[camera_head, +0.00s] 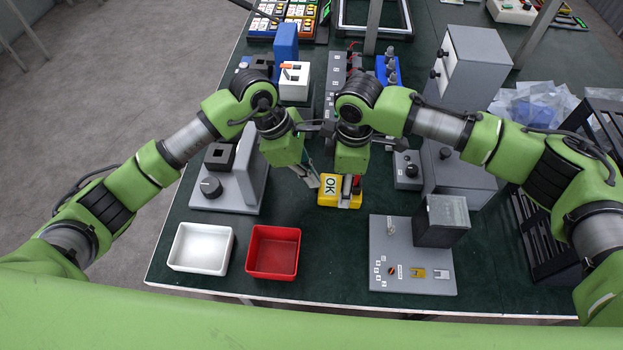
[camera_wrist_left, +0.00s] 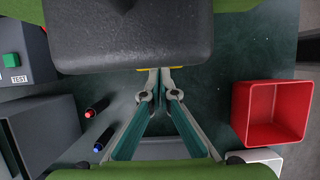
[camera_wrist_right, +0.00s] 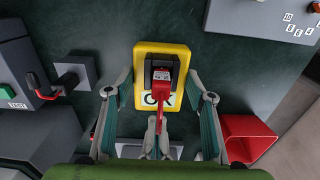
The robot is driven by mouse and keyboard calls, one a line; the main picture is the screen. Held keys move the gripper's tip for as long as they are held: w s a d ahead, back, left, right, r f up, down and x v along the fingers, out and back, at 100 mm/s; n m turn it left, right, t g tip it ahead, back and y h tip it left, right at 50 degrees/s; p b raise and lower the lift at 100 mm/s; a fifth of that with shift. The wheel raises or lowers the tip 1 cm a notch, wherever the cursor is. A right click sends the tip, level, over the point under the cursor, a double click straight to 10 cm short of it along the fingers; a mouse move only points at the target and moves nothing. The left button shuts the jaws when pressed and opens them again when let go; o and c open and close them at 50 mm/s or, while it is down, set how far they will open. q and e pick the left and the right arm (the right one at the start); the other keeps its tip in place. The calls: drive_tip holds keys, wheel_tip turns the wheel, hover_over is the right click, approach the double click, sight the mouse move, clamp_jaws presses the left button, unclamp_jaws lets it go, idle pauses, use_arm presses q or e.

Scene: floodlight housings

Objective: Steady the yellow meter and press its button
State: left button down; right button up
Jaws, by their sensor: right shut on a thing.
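The yellow meter (camera_head: 326,202) lies on the green table in front of my arms, with an OK label on its face. In the right wrist view the meter (camera_wrist_right: 146,60) has a black block with a red lever (camera_wrist_right: 162,100) reaching over the OK label. My right gripper (camera_wrist_right: 160,97) has a finger on each side of the meter and is shut on it. My left gripper (camera_head: 316,183) has its fingers together, tips close to the meter's left side. In the left wrist view only a yellow sliver of the meter shows beyond the fingertips; whether they touch it is unclear.
A white bin (camera_head: 201,248) and a red bin (camera_head: 273,252) stand at the front left. A grey panel with a dark box (camera_head: 405,278) lies at the front right. A grey fixture with a knob (camera_head: 226,192) stands left, and grey cabinets (camera_head: 470,68) stand right.

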use_arm(q)
drive_tip(key=v, duration=0.8)
drive_tip(key=shift+a, duration=0.45)
drive_tip(key=shift+w, duration=0.1)
use_arm(e)
drive_tip(key=o, duration=1.2)
drive_tip(key=shift+o, duration=0.2)
wheel_tip(320, 180, up, 12)
